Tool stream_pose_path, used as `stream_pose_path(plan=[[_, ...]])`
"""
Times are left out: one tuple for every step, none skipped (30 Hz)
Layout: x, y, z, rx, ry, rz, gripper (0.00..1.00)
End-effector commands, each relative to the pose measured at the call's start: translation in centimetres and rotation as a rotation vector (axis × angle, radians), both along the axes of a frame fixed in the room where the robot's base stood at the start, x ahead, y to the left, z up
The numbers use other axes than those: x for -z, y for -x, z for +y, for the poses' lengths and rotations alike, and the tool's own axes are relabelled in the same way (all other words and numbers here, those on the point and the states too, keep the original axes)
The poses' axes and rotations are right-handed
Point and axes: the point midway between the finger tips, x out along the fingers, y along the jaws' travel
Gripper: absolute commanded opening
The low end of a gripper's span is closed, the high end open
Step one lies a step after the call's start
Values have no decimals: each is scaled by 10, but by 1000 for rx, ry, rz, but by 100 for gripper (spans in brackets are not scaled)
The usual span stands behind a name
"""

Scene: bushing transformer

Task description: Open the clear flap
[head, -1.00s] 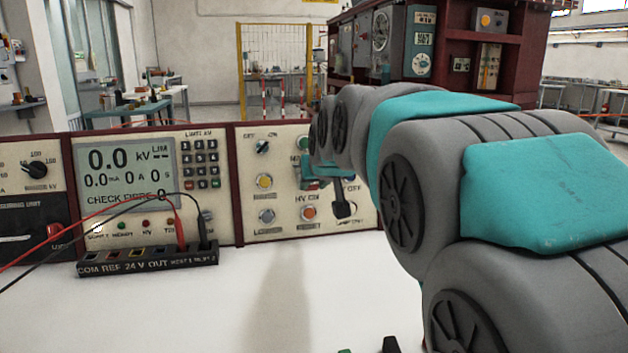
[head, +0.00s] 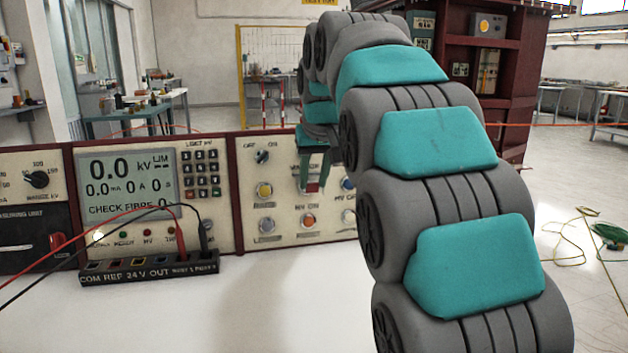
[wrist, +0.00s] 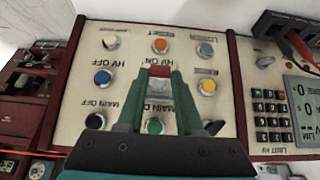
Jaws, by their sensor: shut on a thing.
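My gripper (head: 314,180) points down in front of the control panel (head: 285,220), its two green fingers on either side of a small clear piece with a red edge. This looks like the clear flap (head: 313,187). In the wrist view, where the panel appears upside down, my gripper (wrist: 161,82) is shut on the clear flap (wrist: 160,90), with its red part between the fingertips. The fingers hide part of the flap and of the panel behind it. I cannot tell the flap's hinge or its angle.
Coloured buttons surround the flap, including a yellow one (head: 265,190) and an orange one (head: 308,221). The meter display (head: 125,180) and a terminal block (head: 150,267) with red and black leads stand to the left. The white tabletop in front is clear.

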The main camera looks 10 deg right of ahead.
Motion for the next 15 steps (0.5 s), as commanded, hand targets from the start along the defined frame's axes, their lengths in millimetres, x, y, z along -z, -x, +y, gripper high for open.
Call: stream_pose_path(plan=[[-1,-3,0,0,-1,11,0],[-1,-3,0,0,-1,19,0],[-3,-3,0,-1,0,27,0],[-4,-3,0,-1,0,35,0],[-5,-3,0,-1,0,42,0],[-5,-3,0,-1,0,51,0],[-5,-3,0,-1,0,58,0],[-4,-4,0,0,-1,65,0],[-5,-4,0,-1,0,74,0],[-5,-4,0,-1,0,79,0],[-6,-4,0,0,-1,83,0],[-6,-4,0,0,-1,87,0],[-6,-4,0,0,-1,91,0],[-7,-4,0,0,-1,95,0],[-7,-3,0,0,-1,100,0]])
